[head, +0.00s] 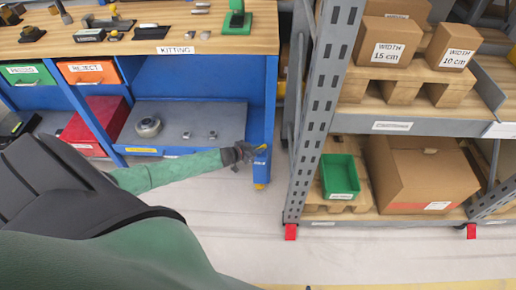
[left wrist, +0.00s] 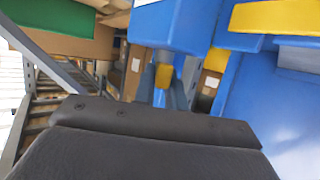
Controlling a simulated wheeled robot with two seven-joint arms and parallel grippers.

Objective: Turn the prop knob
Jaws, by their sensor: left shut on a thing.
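My left gripper (head: 254,153) reaches across to the blue front post of the workbench (head: 268,115). Its fingers are shut on a small yellow part at the post, which I take to be the prop knob (head: 262,149). The fingers cover much of the knob, so its turn angle cannot be told. My right gripper is not in view.
A grey lower shelf (head: 215,118) with metal parts lies beyond my left forearm. Green (head: 26,75) and orange (head: 88,72) bins sit above left. A grey rack (head: 318,105) with cartons and a green tray (head: 340,176) stands close right. The floor (head: 235,220) between is clear.

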